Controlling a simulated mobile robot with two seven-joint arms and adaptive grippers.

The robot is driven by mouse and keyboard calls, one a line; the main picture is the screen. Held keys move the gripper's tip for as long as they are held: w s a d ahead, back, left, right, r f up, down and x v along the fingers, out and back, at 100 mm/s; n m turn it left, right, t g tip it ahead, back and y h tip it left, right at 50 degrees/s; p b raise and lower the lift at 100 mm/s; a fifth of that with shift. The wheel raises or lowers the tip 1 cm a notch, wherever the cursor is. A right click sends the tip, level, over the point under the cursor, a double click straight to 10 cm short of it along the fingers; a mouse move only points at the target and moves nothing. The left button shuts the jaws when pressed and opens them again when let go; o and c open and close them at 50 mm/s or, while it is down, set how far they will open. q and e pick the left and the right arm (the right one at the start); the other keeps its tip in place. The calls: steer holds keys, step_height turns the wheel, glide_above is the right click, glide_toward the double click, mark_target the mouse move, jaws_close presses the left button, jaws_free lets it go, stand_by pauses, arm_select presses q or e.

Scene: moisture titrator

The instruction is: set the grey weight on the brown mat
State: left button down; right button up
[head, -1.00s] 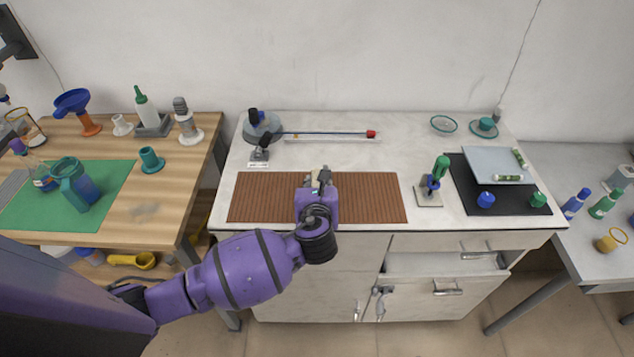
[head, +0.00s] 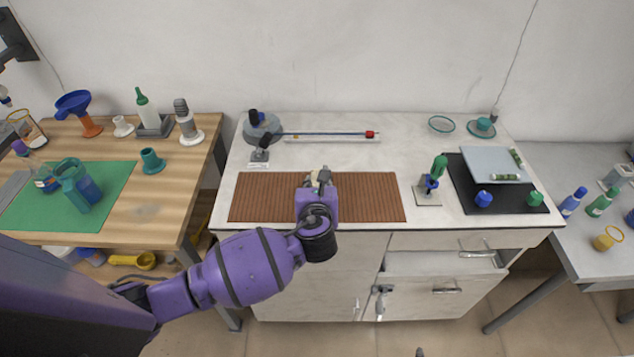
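The brown mat (head: 262,197) lies along the front of the white bench. My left gripper (head: 319,178) is over the middle of the mat, pointing away toward the wall. Its fingers are small and partly hidden by my wrist. A small pale patch shows at the fingers; I cannot tell if it is a held thing. I cannot make out the grey weight for certain. A round grey piece (head: 250,134) with a dark knob stands behind the mat at the left. My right gripper does not show clearly.
A small stand with a black knob (head: 261,153) is behind the mat. A rod with a red end (head: 370,134) lies farther back. A green-handled tool on a stand (head: 428,199) and a black mat (head: 466,201) are at right. A drawer (head: 445,284) stands open below.

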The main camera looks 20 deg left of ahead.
arm_select(q)
steer(key=shift+f, duration=0.55)
stand_by(1.0)
steer(key=c, duration=1.4)
jaws_free()
steer(key=shift+f, duration=0.2)
steer(key=shift+s+r, duration=0.15)
steer(key=shift+s+d+r, duration=0.2)
steer(key=shift+s+r, duration=0.1)
steer(key=shift+s, duration=0.25)
steer(key=shift+v, duration=3.2)
steer(key=shift+s+f, duration=0.1)
